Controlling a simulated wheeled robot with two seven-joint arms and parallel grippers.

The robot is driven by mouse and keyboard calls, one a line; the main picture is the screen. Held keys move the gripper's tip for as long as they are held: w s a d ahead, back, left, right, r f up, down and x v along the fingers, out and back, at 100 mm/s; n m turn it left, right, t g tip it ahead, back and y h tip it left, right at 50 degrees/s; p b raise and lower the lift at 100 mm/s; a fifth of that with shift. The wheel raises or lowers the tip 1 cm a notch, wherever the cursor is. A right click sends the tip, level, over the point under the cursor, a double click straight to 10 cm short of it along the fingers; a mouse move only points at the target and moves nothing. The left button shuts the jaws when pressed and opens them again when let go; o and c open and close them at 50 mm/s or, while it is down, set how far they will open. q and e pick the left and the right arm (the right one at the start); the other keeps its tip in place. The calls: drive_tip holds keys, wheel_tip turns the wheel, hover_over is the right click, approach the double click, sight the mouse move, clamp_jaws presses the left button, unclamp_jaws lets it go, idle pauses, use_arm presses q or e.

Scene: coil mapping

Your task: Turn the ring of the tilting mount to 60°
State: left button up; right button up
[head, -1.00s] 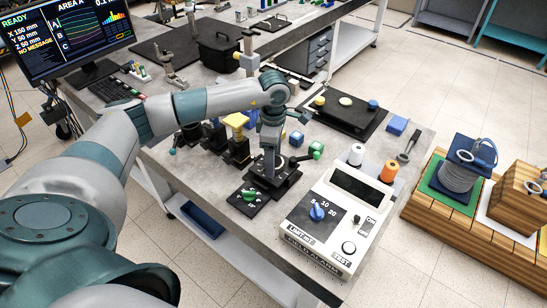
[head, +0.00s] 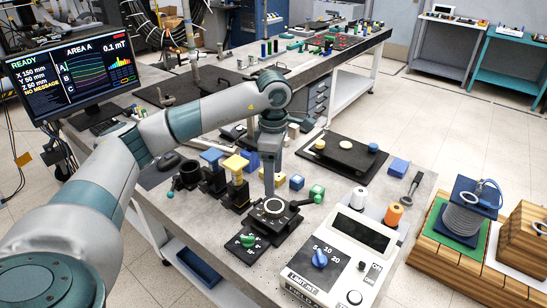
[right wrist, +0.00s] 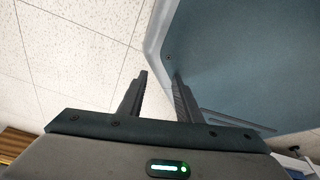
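The tilting mount (head: 266,221) is a black block near the bench's front edge. Its ring (head: 274,207) is dark with a pale centre and lies flat on top as far as I can see. A dark lever (head: 300,203) sticks out to the right. My left gripper (head: 269,193) points straight down at the ring's far side; contact and finger gap cannot be made out. Any angle marks on the ring are too small to read. My right gripper (right wrist: 160,78) is open and empty in the right wrist view, and is out of the head view.
A black plate with a green knob (head: 247,241) lies in front of the mount. A white control box (head: 345,250) with a blue knob stands to the right. Several posts with coloured caps (head: 236,163) stand left of my left gripper.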

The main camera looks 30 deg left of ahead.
use_arm(q)
wheel_tip(320, 180, up, 7)
drive_tip(key=b, duration=0.1)
use_arm(e)
drive_tip(key=shift+t, duration=0.7)
drive_tip(key=w, duration=0.1)
drive_tip(key=w+a, duration=0.1)
drive_tip(key=w, duration=0.1)
drive_tip(key=w+a, duration=0.1)
drive_tip(key=w, duration=0.1)
drive_tip(key=shift+w+a+r, duration=0.15)
drive_tip(key=shift+w+r, duration=0.1)
drive_tip(key=shift+r, duration=0.05)
